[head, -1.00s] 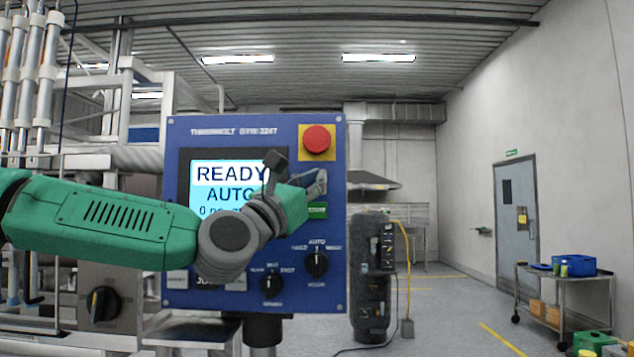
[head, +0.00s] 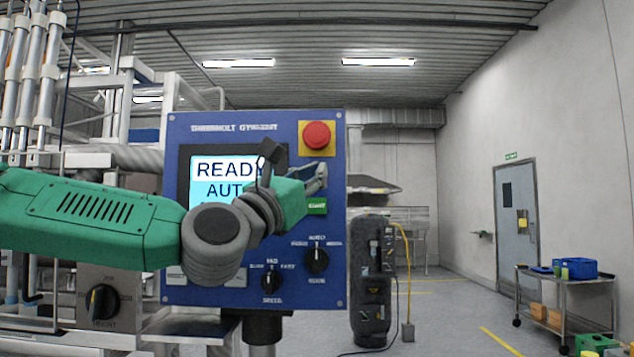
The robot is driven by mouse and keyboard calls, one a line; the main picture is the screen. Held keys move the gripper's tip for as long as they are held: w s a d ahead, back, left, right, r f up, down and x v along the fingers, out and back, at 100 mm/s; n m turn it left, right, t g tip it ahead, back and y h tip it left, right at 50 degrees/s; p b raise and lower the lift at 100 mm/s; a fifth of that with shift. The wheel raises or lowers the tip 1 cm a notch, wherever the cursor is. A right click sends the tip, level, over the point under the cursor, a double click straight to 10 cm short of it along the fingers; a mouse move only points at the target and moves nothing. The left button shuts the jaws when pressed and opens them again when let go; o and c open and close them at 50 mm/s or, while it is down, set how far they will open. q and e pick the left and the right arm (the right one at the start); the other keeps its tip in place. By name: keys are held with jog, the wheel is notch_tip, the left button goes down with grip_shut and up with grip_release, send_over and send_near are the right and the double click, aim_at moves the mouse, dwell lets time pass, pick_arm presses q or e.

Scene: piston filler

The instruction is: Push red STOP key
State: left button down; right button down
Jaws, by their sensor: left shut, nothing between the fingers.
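A blue control panel (head: 180,135) faces me, with a lit screen (head: 208,170) reading READY and a partly covered second line. No key marked STOP can be read; my left gripper and wrist cover part of the key area. A round red mushroom button (head: 317,135) on a yellow plate is in full view at the top right of the panel. A green START key (head: 316,206) shows just below the gripper. My left gripper (head: 320,178) is shut and empty, in front of the panel below the red button; I cannot tell whether it touches the panel. My right gripper is not in view.
Black rotary knobs (head: 316,261) sit low on the panel. Machine framework with metal cylinders (head: 40,90) stands at the left. A dark upright unit with a yellow cable (head: 372,285) stands right of the panel. A cart (head: 570,285) is farther right, with open floor between.

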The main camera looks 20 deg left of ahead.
pick_arm(q)
jog(key=s, duration=0.2)
jog(key=shift+s+d+b, duration=0.4)
dwell(0.5)
